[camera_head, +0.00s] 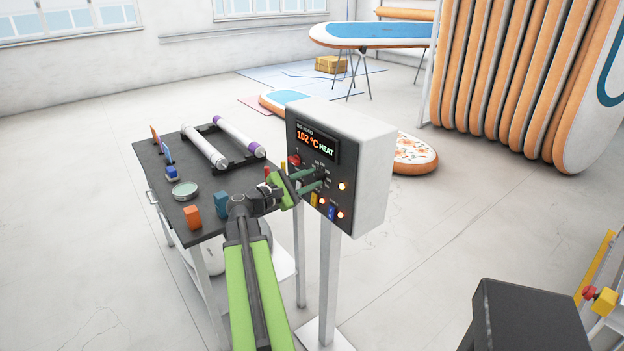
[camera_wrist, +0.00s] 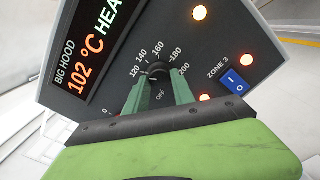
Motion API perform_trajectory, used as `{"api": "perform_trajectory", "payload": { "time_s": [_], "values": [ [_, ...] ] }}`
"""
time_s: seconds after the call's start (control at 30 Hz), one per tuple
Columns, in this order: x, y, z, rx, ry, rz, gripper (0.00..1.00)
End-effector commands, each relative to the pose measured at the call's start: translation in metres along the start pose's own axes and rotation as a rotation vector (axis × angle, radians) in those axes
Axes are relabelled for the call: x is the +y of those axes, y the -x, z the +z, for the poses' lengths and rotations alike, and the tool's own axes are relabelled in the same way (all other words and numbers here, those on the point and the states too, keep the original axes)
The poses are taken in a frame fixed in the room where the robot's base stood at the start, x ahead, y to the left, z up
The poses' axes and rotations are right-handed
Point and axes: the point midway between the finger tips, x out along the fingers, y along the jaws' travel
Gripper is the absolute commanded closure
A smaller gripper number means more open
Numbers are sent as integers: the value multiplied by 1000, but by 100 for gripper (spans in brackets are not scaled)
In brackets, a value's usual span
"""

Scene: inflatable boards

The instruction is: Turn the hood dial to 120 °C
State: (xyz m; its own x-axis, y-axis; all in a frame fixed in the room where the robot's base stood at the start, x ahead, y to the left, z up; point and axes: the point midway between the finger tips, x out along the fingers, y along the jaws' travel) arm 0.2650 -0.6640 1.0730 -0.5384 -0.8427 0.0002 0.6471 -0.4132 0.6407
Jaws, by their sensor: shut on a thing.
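The hood control box (camera_head: 365,165) stands on a post. My gripper (camera_wrist: 159,92) is shut on the dial, one green finger on each side. My gripper (camera_head: 317,180) also shows at the panel in the head view, hiding the dial. The exact dial setting is hard to read.
A blue ZONE 3 switch (camera_wrist: 234,81) and lit orange lamps (camera_wrist: 246,60) are close beside my gripper. A red knob (camera_head: 293,160) is left of it. A dark worktable (camera_head: 185,207) with rollers and small blocks stands left. Open floor lies right of the box.

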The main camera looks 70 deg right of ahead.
Motion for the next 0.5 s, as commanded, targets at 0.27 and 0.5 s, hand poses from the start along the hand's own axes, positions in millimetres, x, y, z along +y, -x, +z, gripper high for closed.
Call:
{"api": "perform_trajectory", "payload": {
  "time_s": [0.27,0.5],
  "values": [
    [-4,0,1,-1,-5,-12,100],
    [-4,0,1,-1,-4,-9,50]
  ]
}}
